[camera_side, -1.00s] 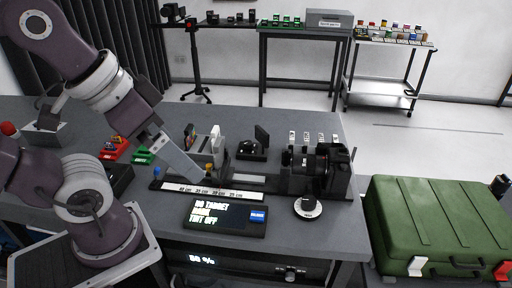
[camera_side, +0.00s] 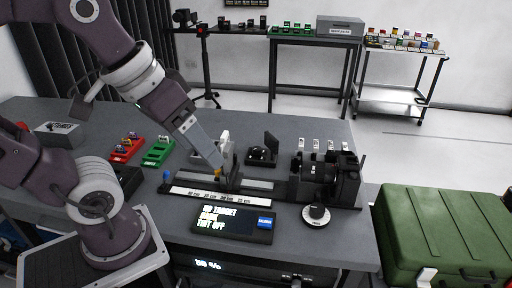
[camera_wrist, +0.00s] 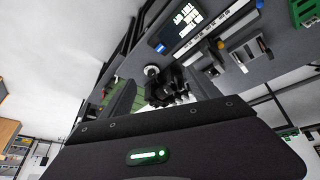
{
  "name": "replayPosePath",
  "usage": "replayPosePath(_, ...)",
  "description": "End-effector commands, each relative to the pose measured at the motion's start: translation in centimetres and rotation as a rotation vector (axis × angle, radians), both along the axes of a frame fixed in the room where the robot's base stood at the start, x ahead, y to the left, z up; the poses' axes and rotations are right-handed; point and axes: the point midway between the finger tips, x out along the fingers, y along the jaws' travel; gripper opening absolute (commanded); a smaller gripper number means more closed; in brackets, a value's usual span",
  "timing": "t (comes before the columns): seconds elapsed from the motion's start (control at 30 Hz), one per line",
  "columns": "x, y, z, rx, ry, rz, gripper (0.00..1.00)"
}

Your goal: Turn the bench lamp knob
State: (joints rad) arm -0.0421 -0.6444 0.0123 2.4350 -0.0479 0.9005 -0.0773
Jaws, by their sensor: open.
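A small black round knob (camera_side: 316,211) with a white dial ring stands on the bench, right of the black display (camera_side: 232,222). I take it for the lamp knob, but no label on it is readable. In the wrist view the knob (camera_wrist: 152,71) shows beyond the fingers, near the upper middle. My gripper (camera_side: 217,163) is open, above the rail with the white scale, left of the knob and apart from it. In the wrist view my gripper (camera_wrist: 163,92) has its two fingers spread with nothing held between them.
A black optical assembly (camera_side: 325,178) stands just behind the knob. The rail carries upright holders (camera_side: 226,150). Red (camera_side: 125,149) and green (camera_side: 158,152) trays lie at left. A green case (camera_side: 445,235) stands to the right of the bench.

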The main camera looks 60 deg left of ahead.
Motion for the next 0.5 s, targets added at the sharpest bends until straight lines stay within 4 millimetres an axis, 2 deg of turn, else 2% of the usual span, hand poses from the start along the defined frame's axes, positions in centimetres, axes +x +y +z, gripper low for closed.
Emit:
replayPosePath(0.03, 2.5, 0.5, 0.5, -0.075, 0.045, 0.123, 0.59)
replayPosePath(0.07, 4.3, 0.9, 0.7, -0.134, 0.075, 0.220, 0.53)
replayPosePath(0.13, 9.2, 2.8, 0.7, -0.278, 0.142, 0.476, 0.50)
replayPosePath(0.23, 16.1, 7.1, -1.1, -0.469, 0.228, 0.854, 0.50)
replayPosePath(0.3, 20.2, 11.2, -3.7, -0.590, 0.283, 1.126, 0.50)
replayPosePath(0.37, 23.1, 15.1, -6.6, -0.683, 0.322, 1.351, 0.50)
replayPosePath(0.4, 24.5, 17.5, -8.7, -0.737, 0.345, 1.488, 0.50)
replayPosePath(0.5, 26.5, 22.8, -13.9, -0.843, 0.387, 1.774, 0.50)
